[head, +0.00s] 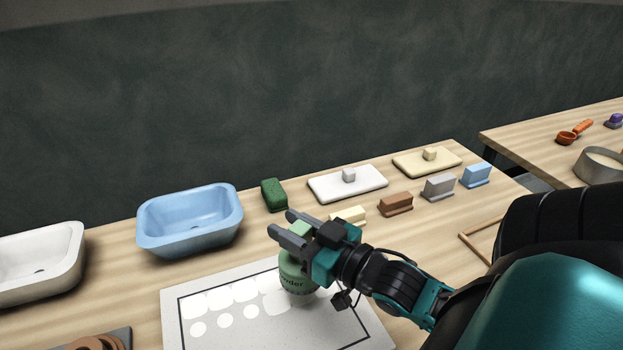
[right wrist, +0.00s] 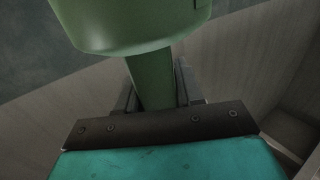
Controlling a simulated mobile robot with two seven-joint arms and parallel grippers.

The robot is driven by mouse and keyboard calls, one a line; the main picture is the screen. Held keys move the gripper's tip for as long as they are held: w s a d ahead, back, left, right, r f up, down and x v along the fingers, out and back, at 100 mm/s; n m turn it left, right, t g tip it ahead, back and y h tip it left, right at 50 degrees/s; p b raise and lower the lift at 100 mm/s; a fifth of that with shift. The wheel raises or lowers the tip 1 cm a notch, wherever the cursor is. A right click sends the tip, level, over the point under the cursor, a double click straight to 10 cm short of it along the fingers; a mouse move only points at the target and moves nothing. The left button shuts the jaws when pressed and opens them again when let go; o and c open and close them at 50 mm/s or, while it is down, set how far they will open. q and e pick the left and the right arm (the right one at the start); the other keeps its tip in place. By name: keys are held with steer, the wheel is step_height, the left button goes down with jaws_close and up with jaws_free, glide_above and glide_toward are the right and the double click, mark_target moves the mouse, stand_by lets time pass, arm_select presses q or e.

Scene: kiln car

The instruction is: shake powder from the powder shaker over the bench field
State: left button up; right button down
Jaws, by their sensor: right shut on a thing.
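The powder shaker (head: 298,277) is green, with dark lettering partly hidden by my gripper. My right gripper (head: 283,225) is shut on its narrower part, and the wide body hangs below the fingers in the head view. In the right wrist view the shaker (right wrist: 130,25) shows its narrow part between the jaws. The bench field (head: 262,335) is a pale speckled sheet with a dark outline. White round patches lie on it, larger ones in a back row and smaller ones in front. The shaker is over its back part; the gap between them is unclear. My left gripper is out of view.
A blue basin (head: 190,220) and a white basin (head: 40,262) stand at the left. A green block (head: 274,195), a white board (head: 330,190), a cream board (head: 410,167) and several small blocks line the back. A second table (head: 540,133) stands at the right.

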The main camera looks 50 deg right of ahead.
steer(key=w+a, duration=0.4)
steer(key=a, duration=0.7)
steer(key=w+a, duration=0.5)
steer(key=a, duration=0.6)
steer(key=shift+r, duration=0.2)
steer(key=shift+w, duration=0.1)
steer(key=s+d, duration=0.3)
steer(key=d, duration=0.4)
steer(key=s+d, duration=0.4)
steer(key=d, duration=0.3)
steer(key=s+d, duration=0.4)
steer(key=d, duration=0.4)
steer(key=shift+s, duration=0.25)
steer(key=shift+a, duration=0.1)
